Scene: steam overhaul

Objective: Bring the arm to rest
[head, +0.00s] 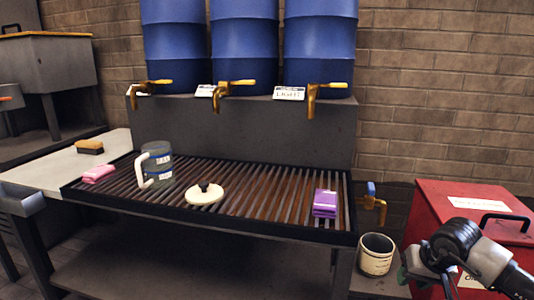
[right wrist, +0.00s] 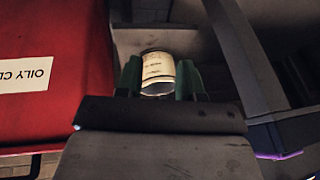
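My right gripper (head: 408,266) is at the lower right of the head view, just right of the cream cup (head: 376,255). In the right wrist view its two green fingers stand apart, and the cup (right wrist: 158,72) shows beyond the gap between them. The gripper looks open and empty. The cup stands upright on a low surface below a brass tap (head: 374,203). My left arm and gripper are not in view.
A red bin (head: 455,200) stands close beside my right gripper. Blue drums (head: 247,45) stand behind.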

